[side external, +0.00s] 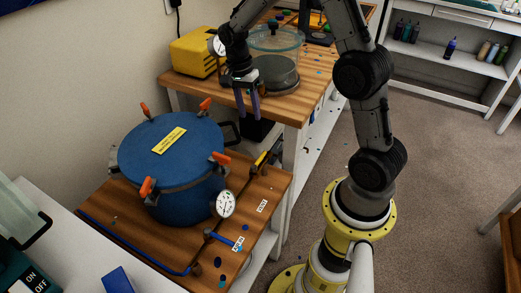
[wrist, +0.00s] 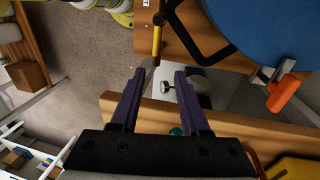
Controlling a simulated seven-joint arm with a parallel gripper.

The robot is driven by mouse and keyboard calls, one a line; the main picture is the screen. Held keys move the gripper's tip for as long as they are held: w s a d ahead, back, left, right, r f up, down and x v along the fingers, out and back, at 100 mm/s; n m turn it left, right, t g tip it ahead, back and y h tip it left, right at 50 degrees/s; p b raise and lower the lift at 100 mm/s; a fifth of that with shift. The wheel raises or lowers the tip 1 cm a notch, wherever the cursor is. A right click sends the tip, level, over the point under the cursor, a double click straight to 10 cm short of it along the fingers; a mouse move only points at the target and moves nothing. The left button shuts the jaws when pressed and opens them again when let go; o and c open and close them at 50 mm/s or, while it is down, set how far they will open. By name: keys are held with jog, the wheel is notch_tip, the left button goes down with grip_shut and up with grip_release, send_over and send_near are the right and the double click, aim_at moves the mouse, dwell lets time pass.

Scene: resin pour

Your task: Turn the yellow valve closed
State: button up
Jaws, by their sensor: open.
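The yellow valve handle (side external: 262,158) is at the right side of the blue pressure pot (side external: 160,165), on the lower wooden bench. In the wrist view the yellow handle (wrist: 157,40) shows as a narrow bar with a dark end, just beyond the fingertips. My gripper (side external: 249,115) is open and empty, pointing down above and behind the valve, near the edge of the raised bench. In the wrist view my gripper (wrist: 160,73) has its two purple fingers apart, with nothing between them. The gripper does not appear to touch the valve.
The pot has several orange clamps, a black handle and a gauge (side external: 225,204). A blue-handled valve (side external: 222,240) sits in front. A clear chamber (side external: 273,60) and a yellow pump (side external: 196,52) stand on the raised bench (side external: 293,105). Small coloured bits lie scattered about.

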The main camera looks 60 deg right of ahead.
aim_at(262, 155)
jog(key=s+f, duration=0.1)
jog(key=f, duration=0.4)
jog(key=s+f, duration=0.1)
jog(key=f, duration=0.4)
jog(key=s+f, duration=0.1)
jog(key=f, duration=0.4)
jog(key=shift+s+d, duration=0.2)
jog(key=shift+d, duration=0.1)
grip_shut()
dwell(0.9)
